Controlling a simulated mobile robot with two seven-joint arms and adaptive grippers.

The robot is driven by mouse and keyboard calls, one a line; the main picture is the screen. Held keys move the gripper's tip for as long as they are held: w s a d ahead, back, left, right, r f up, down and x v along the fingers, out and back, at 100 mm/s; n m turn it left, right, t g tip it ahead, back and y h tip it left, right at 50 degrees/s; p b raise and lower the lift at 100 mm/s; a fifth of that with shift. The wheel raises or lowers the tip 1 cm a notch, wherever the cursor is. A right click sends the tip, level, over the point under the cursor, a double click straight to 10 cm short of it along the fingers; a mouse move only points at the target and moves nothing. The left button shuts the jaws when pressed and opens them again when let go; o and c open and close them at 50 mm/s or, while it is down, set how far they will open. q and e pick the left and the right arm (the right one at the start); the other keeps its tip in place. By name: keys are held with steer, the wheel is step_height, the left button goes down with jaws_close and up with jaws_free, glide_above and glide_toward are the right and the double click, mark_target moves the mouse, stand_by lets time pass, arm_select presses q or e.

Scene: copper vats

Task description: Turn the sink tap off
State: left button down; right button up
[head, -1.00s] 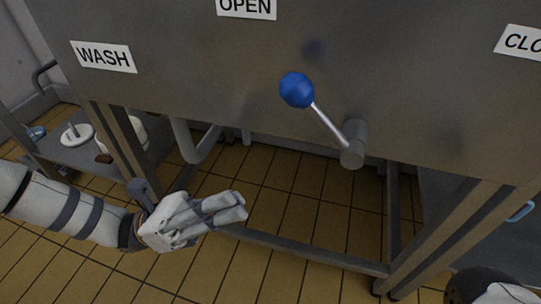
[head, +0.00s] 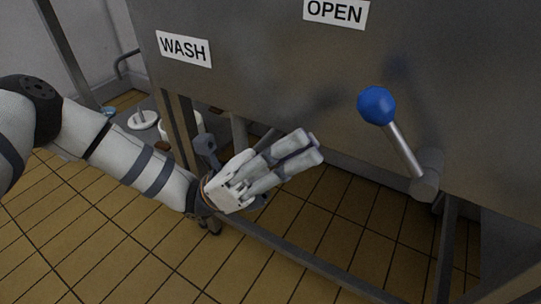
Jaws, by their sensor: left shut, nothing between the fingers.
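The tap lever has a blue ball knob (head: 377,105) on a thin metal rod (head: 405,150). The rod rises up and to the left from a round grey pivot (head: 427,178) on the front of the steel sink panel (head: 270,80). The knob points between the OPEN label (head: 336,12) and the pivot. My left gripper (head: 316,148) is shut and empty, in front of the panel's lower edge. In the picture it is below and left of the knob, apart from it. My right gripper is out of view.
A WASH label (head: 184,49) is on the panel's left. Steel legs and a low crossbar (head: 300,262) stand below it. A shelf with a white round item (head: 143,120) is behind at the left. The tiled floor (head: 90,230) is clear.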

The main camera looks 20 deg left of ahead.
arm_select(q)
steer(key=x, duration=0.5)
steer(key=shift+d+r, duration=0.25)
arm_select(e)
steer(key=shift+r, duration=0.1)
arm_select(q)
steer(key=d+r+m+g+y+p, duration=0.25)
steer(key=d+r+y+p, duration=0.4)
steer(key=p, duration=1.05)
steer(key=shift+s+d+f+m+y+p, duration=0.1)
steer(key=shift+s+d+m+y+p, duration=0.25)
steer(key=shift+d+y+p, duration=1.25)
steer(key=shift+s+d+m+y+p, duration=0.3)
steer(key=shift+d+y+p, duration=0.8)
steer(key=shift+y+p, duration=0.85)
steer(key=shift+s+d+f+m+y+p, duration=0.15)
steer(key=shift+s+d+y+p, duration=0.25)
steer(key=shift+d+y+p, duration=1.4)
arm_select(e)
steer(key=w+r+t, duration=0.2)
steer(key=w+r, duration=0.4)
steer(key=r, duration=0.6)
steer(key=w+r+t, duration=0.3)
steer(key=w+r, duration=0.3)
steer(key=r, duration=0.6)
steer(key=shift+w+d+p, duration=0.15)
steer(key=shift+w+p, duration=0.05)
steer(key=shift+p, duration=0.15)
arm_select(q)
steer(key=shift+a+h, duration=0.4)
